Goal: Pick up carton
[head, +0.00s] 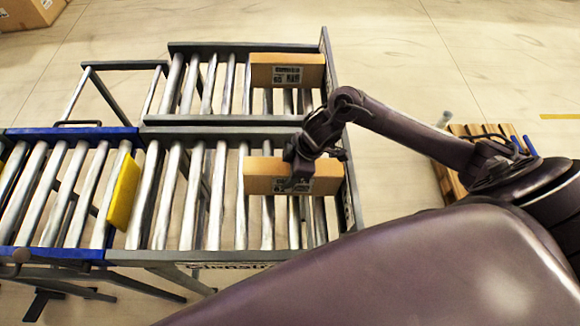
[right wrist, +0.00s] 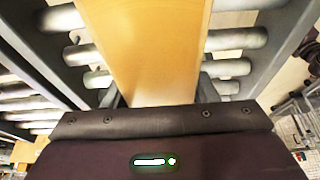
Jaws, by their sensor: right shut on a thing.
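A brown carton (head: 262,180) with a printed label stands on the nearer roller lane, toward its right end. My right gripper (head: 297,180) is shut on this carton at its right part, coming down from above. In the right wrist view the carton (right wrist: 150,45) runs up from between the fingers, with rollers below it. I cannot tell whether the carton still touches the rollers. A second, similar carton (head: 287,69) lies on the farther roller lane, apart from the gripper. My left gripper is not in view.
The nearer lane has metal rollers (head: 190,195) and an end frame at its right. A yellow plate (head: 124,192) stands across the lane to the left, by a blue-framed section (head: 70,133). A wooden pallet (head: 450,185) lies on the floor at the right.

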